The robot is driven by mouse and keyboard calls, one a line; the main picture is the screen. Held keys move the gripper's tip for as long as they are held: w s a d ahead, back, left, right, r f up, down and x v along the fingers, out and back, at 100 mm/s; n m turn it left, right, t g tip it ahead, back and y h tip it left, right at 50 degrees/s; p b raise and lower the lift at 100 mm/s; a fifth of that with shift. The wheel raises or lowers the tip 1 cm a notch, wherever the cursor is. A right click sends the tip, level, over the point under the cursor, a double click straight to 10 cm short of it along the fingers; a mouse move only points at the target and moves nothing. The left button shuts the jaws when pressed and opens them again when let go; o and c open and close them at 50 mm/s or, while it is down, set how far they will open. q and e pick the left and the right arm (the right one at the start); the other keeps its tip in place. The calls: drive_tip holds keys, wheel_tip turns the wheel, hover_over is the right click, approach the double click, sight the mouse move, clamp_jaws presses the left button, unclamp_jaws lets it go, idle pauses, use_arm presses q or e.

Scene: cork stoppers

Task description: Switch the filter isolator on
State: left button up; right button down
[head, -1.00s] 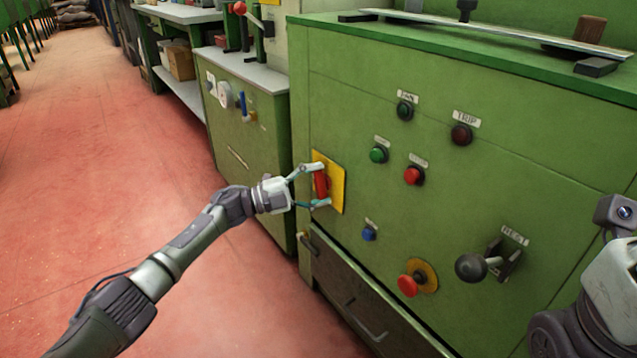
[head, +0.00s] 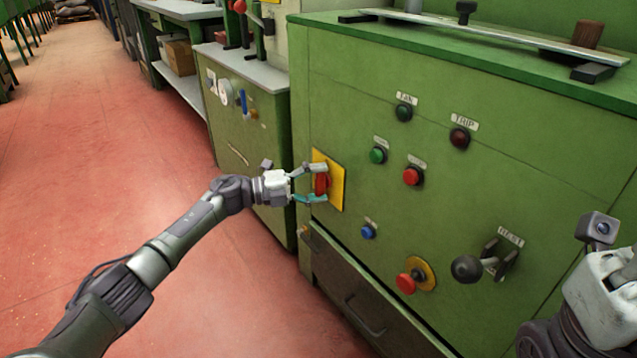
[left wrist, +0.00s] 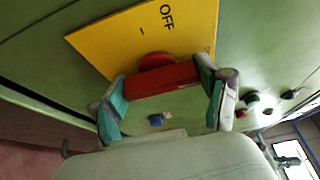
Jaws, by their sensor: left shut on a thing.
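The isolator is a red handle (head: 321,184) on a yellow plate (head: 337,183) at the left end of the green cabinet's front. My left gripper (head: 319,184) has its two fingers on either side of the handle and is shut on it. In the left wrist view the red handle (left wrist: 160,79) lies crosswise between the fingers (left wrist: 163,95). The yellow plate (left wrist: 120,45) there reads OFF near its edge, with a small dark mark beside it. My right wrist shows at the lower right of the head view; its fingers are out of frame.
The green cabinet (head: 480,110) also carries a green button (head: 378,155), red button (head: 412,176), blue button (head: 368,231), red mushroom button (head: 406,284) and black-knobbed lever (head: 467,268). Another green cabinet (head: 270,150) stands behind. The red floor at left is clear.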

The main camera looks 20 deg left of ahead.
use_arm(q)
drive_tip(key=shift+f, duration=0.1)
drive_tip(key=o, duration=1.2)
drive_tip(key=shift+c, duration=0.2)
drive_tip(key=shift+a, duration=0.1)
drive_tip(key=v, duration=1.2)
